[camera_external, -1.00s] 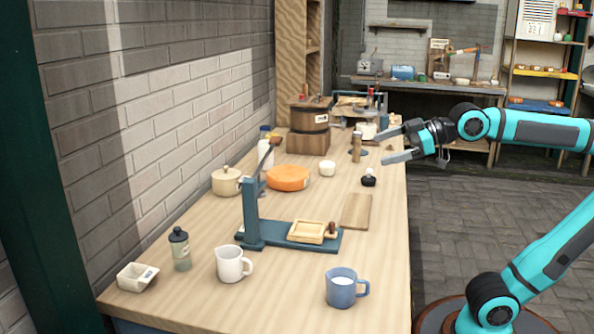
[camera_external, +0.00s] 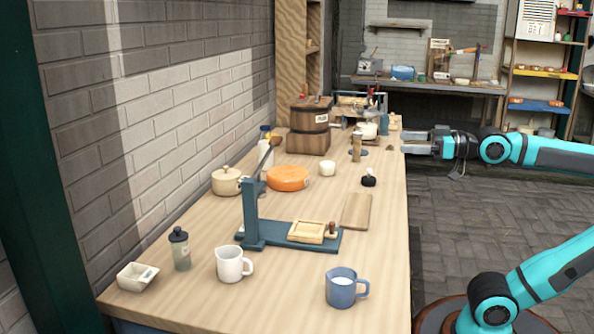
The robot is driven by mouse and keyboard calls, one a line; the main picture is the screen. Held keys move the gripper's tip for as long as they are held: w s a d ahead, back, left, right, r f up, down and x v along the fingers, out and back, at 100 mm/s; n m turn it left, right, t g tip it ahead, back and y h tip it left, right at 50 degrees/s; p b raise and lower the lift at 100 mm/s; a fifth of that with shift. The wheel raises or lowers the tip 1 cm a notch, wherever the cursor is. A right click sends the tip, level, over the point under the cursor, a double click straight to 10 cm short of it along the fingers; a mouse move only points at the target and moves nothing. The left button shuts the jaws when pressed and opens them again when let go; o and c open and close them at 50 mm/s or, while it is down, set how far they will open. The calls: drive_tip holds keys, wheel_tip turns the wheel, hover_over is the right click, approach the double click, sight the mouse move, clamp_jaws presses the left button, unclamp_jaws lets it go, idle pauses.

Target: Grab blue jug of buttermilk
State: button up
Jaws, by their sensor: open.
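The blue jug (camera_external: 341,291) stands upright at the near right corner of the table, with white liquid inside and its handle to the right. My gripper (camera_external: 403,143) is open and empty, its two fingers pointing left at the table's right edge, towards the far end. It is far behind the jug and touches nothing that I can make out.
A white jug (camera_external: 230,265) stands left of the blue jug. A blue-grey press (camera_external: 262,232) with a wooden frame, a board (camera_external: 357,211) and a small black-topped item (camera_external: 368,178) lie between. The table (camera_external: 291,305) is bare around the blue jug.

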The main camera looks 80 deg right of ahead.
drive_tip(key=c, duration=1.1)
drive_tip(key=w+a+g+y, duration=0.2)
drive_tip(key=w+a+g, duration=0.2)
drive_tip(key=w+a, duration=0.1)
drive_tip(key=m+g+h, duration=0.2)
drive_tip(key=g, duration=1.1)
hover_over(368, 287)
drive_tip(key=d, duration=0.1)
wheel_tip(368, 287, down, 5)
wheel_tip(368, 287, down, 11)
drive_tip(key=shift+w+f, duration=0.15)
drive_tip(key=shift+f, duration=0.05)
drive_tip(key=shift+a+f, duration=0.15)
drive_tip(key=shift+f, duration=1.2)
drive_tip(key=shift+a+f, duration=0.15)
drive_tip(key=shift+f, duration=1.15)
